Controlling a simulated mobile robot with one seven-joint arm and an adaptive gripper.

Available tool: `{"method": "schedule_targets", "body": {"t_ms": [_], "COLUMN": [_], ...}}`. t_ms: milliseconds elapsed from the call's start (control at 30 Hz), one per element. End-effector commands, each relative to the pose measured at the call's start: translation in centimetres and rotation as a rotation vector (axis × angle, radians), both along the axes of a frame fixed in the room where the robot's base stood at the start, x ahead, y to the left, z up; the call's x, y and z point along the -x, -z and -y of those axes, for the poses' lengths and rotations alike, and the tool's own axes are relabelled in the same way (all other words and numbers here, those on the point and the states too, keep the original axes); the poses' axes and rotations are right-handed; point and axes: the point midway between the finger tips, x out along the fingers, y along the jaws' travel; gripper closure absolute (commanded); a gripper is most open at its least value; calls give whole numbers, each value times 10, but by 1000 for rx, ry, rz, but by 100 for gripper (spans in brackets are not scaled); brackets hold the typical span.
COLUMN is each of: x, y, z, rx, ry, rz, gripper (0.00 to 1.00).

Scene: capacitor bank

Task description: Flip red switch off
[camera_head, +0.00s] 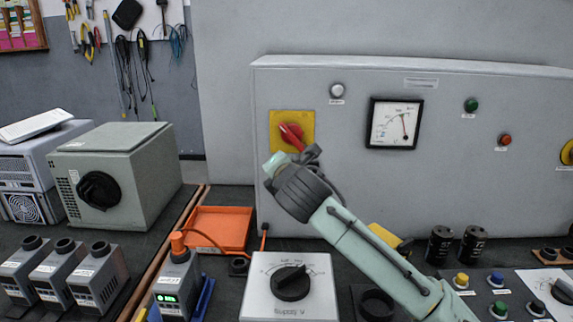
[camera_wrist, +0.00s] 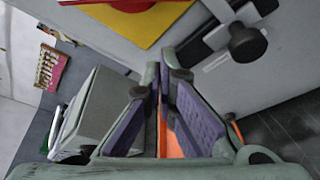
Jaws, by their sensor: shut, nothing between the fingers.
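The red switch (camera_head: 291,132) is a rotary handle on a yellow plate (camera_head: 279,120) on the front of the grey cabinet. Its handle slants from upper left to lower right in the head view. My gripper (camera_head: 276,163) is just below it, its fingers shut and empty. The wrist view shows the closed fingers (camera_wrist: 161,82) with purple pads. The red switch (camera_wrist: 130,4) and the yellow plate (camera_wrist: 152,24) are at the top there, beyond the fingers. The switch is partly cut off by the frame, and I cannot tell whether the gripper touches it.
The grey cabinet (camera_head: 230,90) carries a dial meter (camera_head: 394,123), a green button (camera_head: 471,105) and a red lamp (camera_head: 505,140). Below stand an orange tray (camera_head: 222,212) and a white supply box (camera_head: 255,300) with a black knob. A grey-green box (camera_head: 140,165) is at left.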

Motion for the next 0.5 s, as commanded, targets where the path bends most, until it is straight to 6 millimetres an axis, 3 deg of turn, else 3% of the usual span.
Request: {"method": "schedule_targets", "body": {"t_ms": [300,500], "x": [70,92], "y": [-14,-20], "z": [11,14], "rx": [1,0], "ry": [0,-1], "rz": [3,1], "gripper": [100,100]}}
